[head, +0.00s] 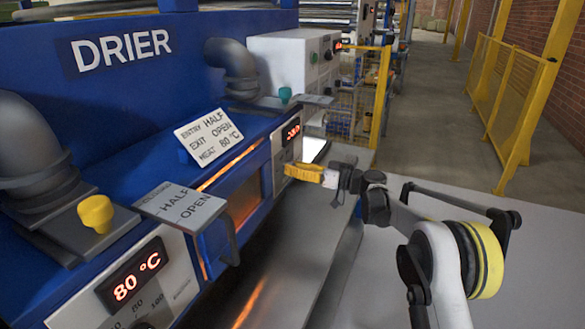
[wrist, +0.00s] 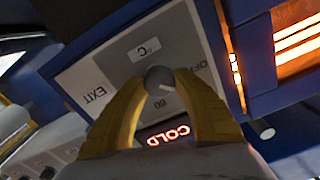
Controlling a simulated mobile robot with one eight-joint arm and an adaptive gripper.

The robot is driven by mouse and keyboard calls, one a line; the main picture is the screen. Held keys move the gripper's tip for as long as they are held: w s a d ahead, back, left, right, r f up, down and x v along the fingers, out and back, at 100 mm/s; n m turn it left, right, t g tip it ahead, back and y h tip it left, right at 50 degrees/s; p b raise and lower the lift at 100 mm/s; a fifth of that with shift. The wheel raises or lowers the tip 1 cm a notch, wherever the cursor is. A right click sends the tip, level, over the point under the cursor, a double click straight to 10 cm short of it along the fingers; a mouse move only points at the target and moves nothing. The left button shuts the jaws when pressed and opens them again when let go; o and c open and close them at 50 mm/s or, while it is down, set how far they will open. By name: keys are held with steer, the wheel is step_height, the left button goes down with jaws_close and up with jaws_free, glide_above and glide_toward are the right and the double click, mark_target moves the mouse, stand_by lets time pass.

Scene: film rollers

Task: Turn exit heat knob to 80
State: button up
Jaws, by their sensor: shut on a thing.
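The exit heat knob (wrist: 158,75) is a small round grey knob on the panel marked EXIT (wrist: 95,92), seen in the wrist view. My yellow gripper (wrist: 160,87) is shut on it, one finger on each side. The knob carries a short white mark, and I cannot tell exactly which setting it points to. The display (wrist: 168,136) beside the knob reads COLD in red. In the head view my gripper (head: 304,173) touches the exit panel (head: 279,158), and the knob is hidden.
A card (head: 208,136) on the blue drier (head: 110,110) reads entry half, exit open, heat 80 °C. The near panel display (head: 132,276) shows 80 °C. A yellow knob (head: 95,212) and a door handle (head: 229,241) stand out nearby. The aisle floor at right is open.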

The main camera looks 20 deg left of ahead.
steer(key=m, duration=1.4)
steer(key=shift+w+f, duration=0.1)
stand_by(0.4)
steer(key=o, duration=1.2)
steer(key=shift+a, duration=0.1)
steer(key=d, duration=0.8)
steer(key=s+d, duration=0.1)
steer(key=d, duration=0.3)
